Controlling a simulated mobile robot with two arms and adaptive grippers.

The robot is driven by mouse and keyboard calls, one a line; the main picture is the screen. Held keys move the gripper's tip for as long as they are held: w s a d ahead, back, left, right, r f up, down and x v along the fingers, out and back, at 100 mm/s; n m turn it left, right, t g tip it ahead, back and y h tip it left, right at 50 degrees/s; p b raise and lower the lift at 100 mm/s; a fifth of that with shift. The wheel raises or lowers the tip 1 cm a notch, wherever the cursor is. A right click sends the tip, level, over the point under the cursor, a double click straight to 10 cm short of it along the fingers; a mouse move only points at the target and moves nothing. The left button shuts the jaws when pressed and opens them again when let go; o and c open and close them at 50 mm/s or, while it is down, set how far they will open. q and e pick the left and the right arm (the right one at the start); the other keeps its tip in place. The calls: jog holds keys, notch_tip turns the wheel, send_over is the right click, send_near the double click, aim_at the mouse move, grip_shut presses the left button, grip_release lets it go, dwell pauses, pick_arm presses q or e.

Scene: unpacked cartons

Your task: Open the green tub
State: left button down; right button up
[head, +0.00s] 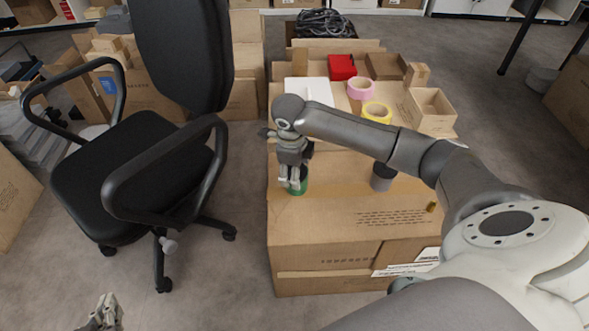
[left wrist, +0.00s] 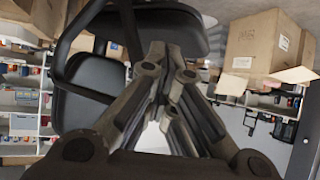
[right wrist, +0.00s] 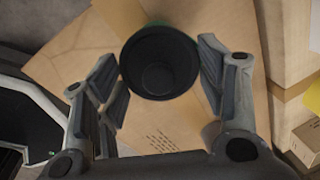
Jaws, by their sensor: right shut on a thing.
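The green tub (head: 302,187) stands on the large carton's top, mostly hidden by my right gripper (head: 291,183). The right wrist view looks down on its round black lid (right wrist: 160,62), with a little green at the far rim. The lid is on the tub. My right gripper's fingers (right wrist: 161,66) are on either side of it, shut on the tub; I cannot tell whether they grip the lid or the body. My left gripper (head: 104,308) hangs low at the lower left, far from the tub. Its fingers (left wrist: 170,62) come together, empty.
A grey pot with a dark top (head: 382,177) stands right of the tub. Behind are pink tape (head: 361,88), yellow tape (head: 377,112), a red box (head: 341,67) and an open small carton (head: 431,112). An office chair (head: 135,160) stands to the left.

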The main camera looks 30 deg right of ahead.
notch_tip(320, 180, up, 4)
jog(key=shift+s+f+p, duration=0.1)
jog(key=shift+s+p, duration=0.05)
jog(key=shift+p, duration=0.55)
pick_arm(q)
jog(key=s+a+f+g+y+p, duration=0.1)
jog(key=s+a+f+g, duration=0.1)
jog(key=s, duration=0.4)
jog(key=s+a+f+g+y+p, duration=0.1)
jog(key=s+a+f+g, duration=0.1)
jog(key=s+g, duration=0.3)
jog(key=shift+s+a+f+g+p, duration=0.2)
jog(key=shift+s+f+g+p, duration=0.25)
jog(key=shift+s, duration=0.45)
pick_arm(e)
jog(key=s+a+r, duration=0.5)
jog(key=s+r, duration=0.4)
jog(key=s, duration=0.3)
jog(key=shift+s+a, duration=0.2)
jog(key=shift+s, duration=0.1)
pick_arm(q)
jog(key=shift+f, duration=0.1)
